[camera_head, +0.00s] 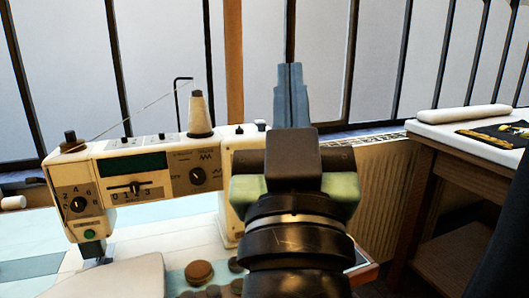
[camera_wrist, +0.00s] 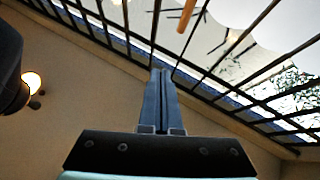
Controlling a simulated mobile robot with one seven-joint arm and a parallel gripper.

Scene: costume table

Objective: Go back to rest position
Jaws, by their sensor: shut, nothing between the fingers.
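My gripper (camera_head: 291,78) points up in the middle of the head view, its two blue-grey fingers pressed together with nothing between them. It is raised above the table (camera_head: 35,236) and apart from everything on it. In the wrist view my gripper (camera_wrist: 160,85) is also shut and empty, with the window bars and wall beyond it. My dark wrist and arm hide part of the table's right end.
A cream sewing machine (camera_head: 155,165) with a thread cone (camera_head: 199,115) stands left of my arm. Brown buttons (camera_head: 199,272) lie in front. A side table (camera_head: 440,132) with a white roll (camera_head: 465,114) stands right. A lit lamp (camera_wrist: 31,79) shows in the wrist view.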

